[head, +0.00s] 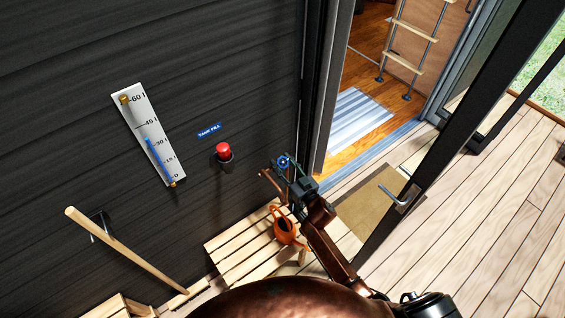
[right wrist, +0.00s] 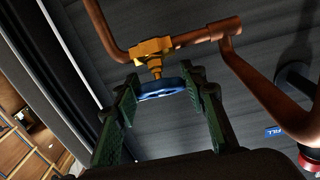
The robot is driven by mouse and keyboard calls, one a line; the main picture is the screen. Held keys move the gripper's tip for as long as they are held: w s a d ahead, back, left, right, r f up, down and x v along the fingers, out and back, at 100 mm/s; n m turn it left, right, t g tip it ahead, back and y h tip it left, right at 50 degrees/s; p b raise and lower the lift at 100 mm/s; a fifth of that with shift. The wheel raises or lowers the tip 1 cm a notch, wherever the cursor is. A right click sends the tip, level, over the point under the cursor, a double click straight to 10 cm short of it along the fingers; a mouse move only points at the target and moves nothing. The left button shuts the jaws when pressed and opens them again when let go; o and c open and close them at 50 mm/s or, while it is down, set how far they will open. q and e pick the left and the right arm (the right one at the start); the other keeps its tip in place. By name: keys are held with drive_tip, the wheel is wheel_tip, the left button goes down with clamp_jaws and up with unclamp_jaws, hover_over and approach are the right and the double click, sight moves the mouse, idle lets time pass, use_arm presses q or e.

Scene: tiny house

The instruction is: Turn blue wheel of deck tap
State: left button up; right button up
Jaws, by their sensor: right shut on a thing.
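The deck tap (right wrist: 153,48) has a brass body on copper pipe and a blue wheel (right wrist: 160,89) on its stem, clear in the right wrist view. The blue wheel also shows small in the head view (head: 283,161), near the dark wall beside the doorway. My right gripper (head: 286,170) is shut on the blue wheel, with one green-padded finger at each side of its rim. Part of the pipe is hidden in the head view by the gripper. My left gripper is in neither view.
An orange watering can (head: 285,231) stands on a slatted wooden bench (head: 238,247) below the tap. A red button (head: 223,150) and a level gauge (head: 148,137) are on the wall. An open glass door with a handle (head: 400,198) stands to the right.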

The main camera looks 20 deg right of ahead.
sight(286, 164)
drive_tip(key=n+g+y+p, duration=0.1)
drive_tip(key=n+y, duration=0.2)
drive_tip(key=n, duration=0.1)
drive_tip(key=shift+d+r+p, duration=0.1)
drive_tip(key=shift+p, duration=0.2)
drive_tip(key=n+g+y, duration=0.1)
drive_tip(key=n+y, duration=0.1)
drive_tip(key=shift+w+n+g, duration=0.1)
drive_tip(key=shift+n+g, duration=0.3)
drive_tip(key=shift+n+g+y, duration=0.7)
drive_tip(key=shift+n, duration=0.3)
drive_tip(key=o, duration=1.2)
drive_tip(key=v, duration=0.7)
drive_tip(key=shift+s+d, duration=0.15)
drive_tip(key=shift+s, duration=0.1)
